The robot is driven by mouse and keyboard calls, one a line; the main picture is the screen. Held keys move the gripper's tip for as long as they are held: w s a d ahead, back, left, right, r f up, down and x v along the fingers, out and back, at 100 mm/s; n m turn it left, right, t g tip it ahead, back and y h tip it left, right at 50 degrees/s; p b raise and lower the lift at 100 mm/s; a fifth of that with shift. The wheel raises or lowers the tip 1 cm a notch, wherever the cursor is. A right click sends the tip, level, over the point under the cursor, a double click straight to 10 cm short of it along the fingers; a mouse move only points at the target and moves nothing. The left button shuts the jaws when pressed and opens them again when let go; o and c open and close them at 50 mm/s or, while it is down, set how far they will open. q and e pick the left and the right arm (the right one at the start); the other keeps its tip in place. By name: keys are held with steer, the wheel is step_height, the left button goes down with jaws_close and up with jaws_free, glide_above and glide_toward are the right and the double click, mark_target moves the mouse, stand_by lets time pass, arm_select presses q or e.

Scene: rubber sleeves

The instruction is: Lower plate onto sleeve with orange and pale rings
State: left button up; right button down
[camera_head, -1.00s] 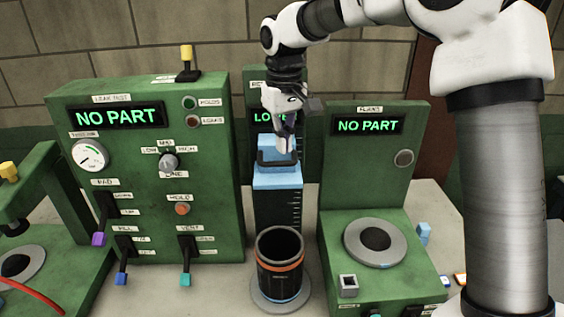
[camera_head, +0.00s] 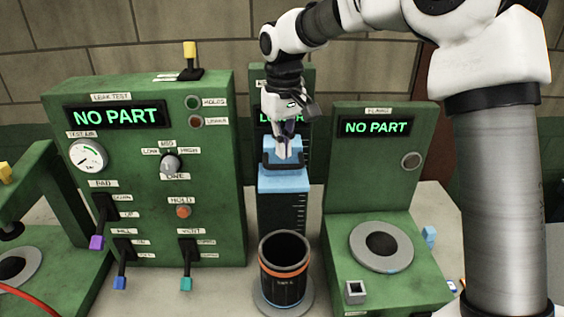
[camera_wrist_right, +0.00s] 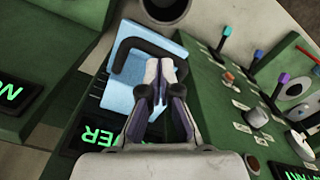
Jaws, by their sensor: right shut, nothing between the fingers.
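The sleeve (camera_head: 282,286) stands upright and open-topped on a round grey base in the middle foreground. My right gripper (camera_head: 283,155) points down over the plate at the handle. In the right wrist view its closed fingertips (camera_wrist_right: 163,66) lie over the blue plate (camera_wrist_right: 122,88), beside the black handle (camera_wrist_right: 126,50), with nothing between them. My left gripper is out of view.
A green leak test panel (camera_head: 150,215) with levers and knobs stands close on the left. A green flange station (camera_head: 375,175) with a grey ring (camera_head: 366,248) stands on the right. Both displays read NO PART. Bare table lies between the left panel and the sleeve.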

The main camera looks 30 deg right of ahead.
mark_target(284, 181)
steer(key=shift+s+r, duration=0.1)
steer(key=shift+s, duration=0.25)
steer(key=shift+w, duration=0.3)
steer(key=shift+f, duration=0.35)
steer(key=shift+s+f+b, duration=0.15)
steer(key=shift+f+b, duration=0.4)
steer(key=shift+f, duration=0.15)
step_height(284, 181, down, 15)
steer(key=b, duration=0.7)
stand_by(0.5)
steer(key=shift+f, duration=0.1)
step_height(284, 181, up, 8)
steer(key=p, duration=0.8)
